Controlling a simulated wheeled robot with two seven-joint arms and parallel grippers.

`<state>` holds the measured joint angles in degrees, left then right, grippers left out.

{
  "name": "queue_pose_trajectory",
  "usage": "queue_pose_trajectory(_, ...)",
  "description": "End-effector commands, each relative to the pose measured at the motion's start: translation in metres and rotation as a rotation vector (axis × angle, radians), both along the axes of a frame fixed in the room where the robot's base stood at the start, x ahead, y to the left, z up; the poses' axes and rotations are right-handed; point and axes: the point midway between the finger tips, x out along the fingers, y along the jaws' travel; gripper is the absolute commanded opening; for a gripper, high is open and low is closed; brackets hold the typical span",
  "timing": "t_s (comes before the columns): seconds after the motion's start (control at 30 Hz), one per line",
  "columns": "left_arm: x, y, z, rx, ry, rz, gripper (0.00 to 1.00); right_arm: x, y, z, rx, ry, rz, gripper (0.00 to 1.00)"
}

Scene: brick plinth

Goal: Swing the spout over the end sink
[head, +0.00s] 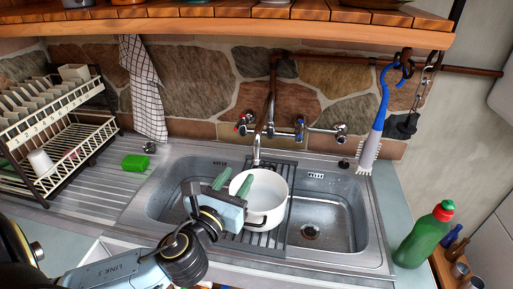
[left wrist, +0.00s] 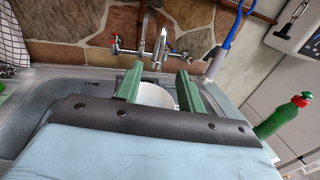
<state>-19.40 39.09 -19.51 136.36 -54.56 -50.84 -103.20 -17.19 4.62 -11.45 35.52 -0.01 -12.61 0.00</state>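The wall tap (head: 268,131) has a red-marked handle on the left and a blue-marked one on the right. Its chrome spout (head: 256,152) hangs over the middle of the double sink (head: 340,200), above the divider, just behind a white pot. The spout also shows in the left wrist view (left wrist: 163,42), beyond the fingers. My right gripper is not in view.
The white pot (head: 268,203) sits on a rack (head: 276,235) between the left and right basins. A dish rack (head: 62,135) and green sponge (head: 135,162) are left. A brush (head: 374,130) hangs right of the tap. A green bottle (head: 424,238) stands right. A wooden shelf (head: 220,27) overhangs.

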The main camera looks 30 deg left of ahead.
Motion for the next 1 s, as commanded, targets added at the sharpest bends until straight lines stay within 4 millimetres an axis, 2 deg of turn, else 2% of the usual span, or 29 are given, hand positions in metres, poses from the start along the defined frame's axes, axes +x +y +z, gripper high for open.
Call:
queue_pose_trajectory(0.4,0.078,0.014,0.002,-0.006,-0.002,0.004,0.39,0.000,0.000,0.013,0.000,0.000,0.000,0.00)
queue_pose_trajectory(0.6,0.108,0.020,0.001,-0.005,0.000,0.003,0.39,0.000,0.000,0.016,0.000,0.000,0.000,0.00)
queue_pose_trajectory(0.8,0.120,0.022,0.000,-0.006,0.001,0.002,0.39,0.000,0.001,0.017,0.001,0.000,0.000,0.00)
queue_pose_trajectory(1.0,0.122,0.022,0.000,-0.006,0.002,0.002,0.39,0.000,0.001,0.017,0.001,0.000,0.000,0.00)
